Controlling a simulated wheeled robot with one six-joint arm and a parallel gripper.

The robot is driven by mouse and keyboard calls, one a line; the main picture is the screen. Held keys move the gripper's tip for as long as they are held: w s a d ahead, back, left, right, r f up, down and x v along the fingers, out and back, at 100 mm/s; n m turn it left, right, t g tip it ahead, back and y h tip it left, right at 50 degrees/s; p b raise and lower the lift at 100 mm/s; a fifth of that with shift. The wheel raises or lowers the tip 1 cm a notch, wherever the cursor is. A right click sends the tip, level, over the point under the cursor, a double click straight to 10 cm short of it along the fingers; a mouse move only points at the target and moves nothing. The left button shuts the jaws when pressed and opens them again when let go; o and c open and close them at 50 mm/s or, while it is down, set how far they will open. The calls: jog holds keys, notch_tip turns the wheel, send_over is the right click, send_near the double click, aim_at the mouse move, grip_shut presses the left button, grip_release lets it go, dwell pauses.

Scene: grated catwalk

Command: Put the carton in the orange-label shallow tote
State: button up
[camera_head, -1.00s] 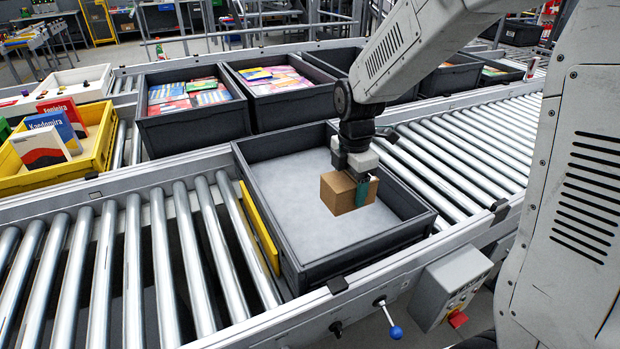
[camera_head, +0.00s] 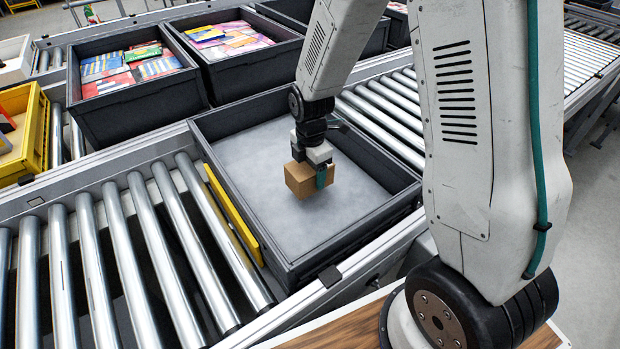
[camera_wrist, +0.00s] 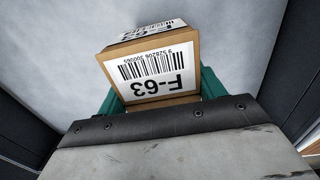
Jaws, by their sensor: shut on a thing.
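The carton (camera_head: 303,180) is a small brown box. My gripper (camera_head: 318,172) is shut on it and holds it over the grey tote (camera_head: 275,278) on the near roller conveyor. In the wrist view the carton (camera_wrist: 152,62) sits between the green fingers (camera_wrist: 160,95) and shows a white label with a barcode and "F-63". The tote's pale floor is bare around the carton. I cannot tell how much gap lies between the carton's underside and that floor. No orange label shows on this tote.
Two dark totes full of colourful packs, one at the back left (camera_head: 135,90) and one beside it (camera_head: 235,70), stand behind. A yellow crate (camera_head: 22,135) is at the left edge. A yellow flap (camera_head: 234,214) stands along the tote's left side. Bare rollers (camera_head: 130,260) lie to the left.

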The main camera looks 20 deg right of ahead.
jog(key=shift+f, duration=1.7)
jog(key=shift+f, duration=0.15)
jog(key=o, duration=1.1)
